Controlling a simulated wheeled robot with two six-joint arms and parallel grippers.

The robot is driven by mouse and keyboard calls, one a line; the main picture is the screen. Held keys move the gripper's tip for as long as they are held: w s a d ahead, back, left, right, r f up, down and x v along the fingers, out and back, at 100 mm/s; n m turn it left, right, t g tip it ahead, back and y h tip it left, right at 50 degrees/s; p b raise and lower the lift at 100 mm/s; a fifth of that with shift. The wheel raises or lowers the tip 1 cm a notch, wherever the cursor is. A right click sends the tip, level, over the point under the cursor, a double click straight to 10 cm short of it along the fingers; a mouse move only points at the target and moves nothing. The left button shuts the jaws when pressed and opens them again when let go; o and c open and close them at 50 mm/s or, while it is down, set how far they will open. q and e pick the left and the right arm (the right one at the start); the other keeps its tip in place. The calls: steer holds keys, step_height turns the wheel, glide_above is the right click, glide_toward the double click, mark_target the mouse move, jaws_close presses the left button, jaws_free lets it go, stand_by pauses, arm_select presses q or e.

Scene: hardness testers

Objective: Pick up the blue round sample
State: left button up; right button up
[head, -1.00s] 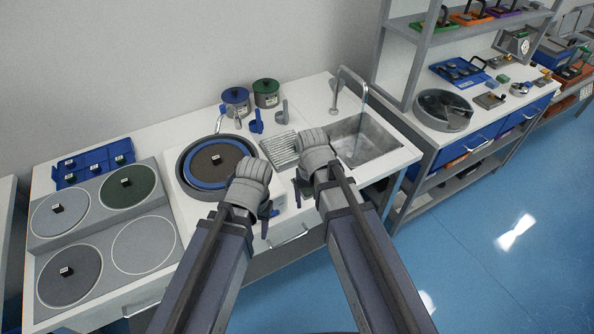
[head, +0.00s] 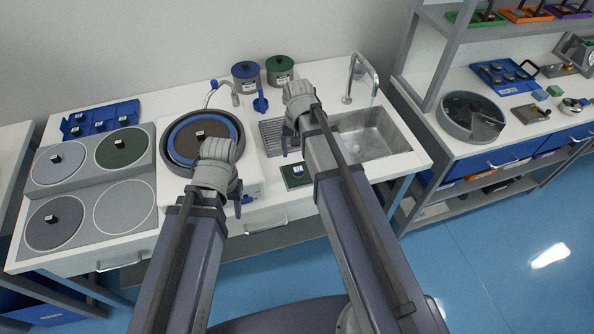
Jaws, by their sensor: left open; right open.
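A small blue round sample (head: 298,171) sits on a dark green square pad (head: 291,183) at the front of the white counter, between the polishing machine and the sink. My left gripper (head: 237,196) is open, left of the pad, in front of the round polishing machine (head: 166,151). My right gripper (head: 286,143) is open, beyond and slightly left of the sample, near the drain grid. The hands hide most of both grippers' fingers. Neither gripper appears to touch the sample.
The sink (head: 372,140) with its tap lies to the right. A grey multi-disc plate unit (head: 88,190) and a blue tray (head: 98,120) are at left. Blue (head: 246,82) and green (head: 280,73) pots and a blue bottle (head: 261,101) stand behind.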

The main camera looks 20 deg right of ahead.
mark_target(298, 169)
steer(key=shift+s+f+b, duration=0.1)
steer(key=shift+f+b, duration=3.45)
steer(key=shift+f, duration=0.25)
steer(key=shift+r, duration=0.1)
steer(key=shift+c, duration=0.4)
jaws_close()
